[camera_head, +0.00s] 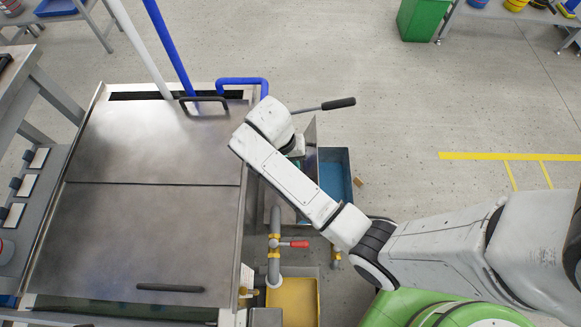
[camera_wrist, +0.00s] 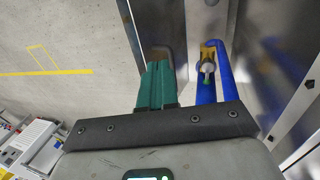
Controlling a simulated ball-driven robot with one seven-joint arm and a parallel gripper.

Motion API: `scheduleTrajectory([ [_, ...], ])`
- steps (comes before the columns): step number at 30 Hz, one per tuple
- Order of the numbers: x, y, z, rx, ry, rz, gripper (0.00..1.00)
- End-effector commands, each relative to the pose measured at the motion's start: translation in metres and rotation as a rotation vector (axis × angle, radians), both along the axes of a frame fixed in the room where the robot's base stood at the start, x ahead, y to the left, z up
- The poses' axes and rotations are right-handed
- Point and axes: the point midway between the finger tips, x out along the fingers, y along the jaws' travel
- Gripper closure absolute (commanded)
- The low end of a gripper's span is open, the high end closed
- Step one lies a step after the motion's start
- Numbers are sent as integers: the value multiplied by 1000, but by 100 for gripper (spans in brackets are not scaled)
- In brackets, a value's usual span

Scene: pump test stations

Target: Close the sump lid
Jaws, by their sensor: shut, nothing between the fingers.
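The steel top of the sump (camera_head: 150,150) fills the left of the head view as two panels meeting at a seam. The back panel has a dark handle (camera_head: 205,101), and the front panel (camera_head: 130,235) has a dark handle (camera_head: 170,288) near its front edge. Both panels look flat; I cannot tell whether either is slightly raised. A dark strip shows behind the back panel, and a greenish strip shows in front of the front one. My gripper (camera_wrist: 155,72) has its green fingers together and empty in the wrist view.
White and blue pipes (camera_head: 170,45) rise by the back edge. A blue pipe loop (camera_head: 246,82) is at the back right corner. A red-handled valve (camera_head: 293,244), a blue bin (camera_head: 336,172) and a yellow tray (camera_head: 292,301) stand right of the sump. Open floor lies beyond.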

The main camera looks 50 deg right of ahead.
Motion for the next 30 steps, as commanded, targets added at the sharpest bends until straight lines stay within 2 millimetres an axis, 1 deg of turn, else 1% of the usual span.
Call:
scheduleTrajectory([
  [5,0,-2,-11,-6,7,-17,100],
  [8,-3,-4,-24,-6,7,-16,100],
  [18,-17,-15,-89,-4,7,-15,100],
  [20,-19,-17,-100,-4,7,-15,100],
  [21,-22,-19,-103,-4,5,-16,100],
  [25,-37,-30,-105,-4,4,-14,100],
  [30,-47,-39,-108,-4,3,-14,100],
])
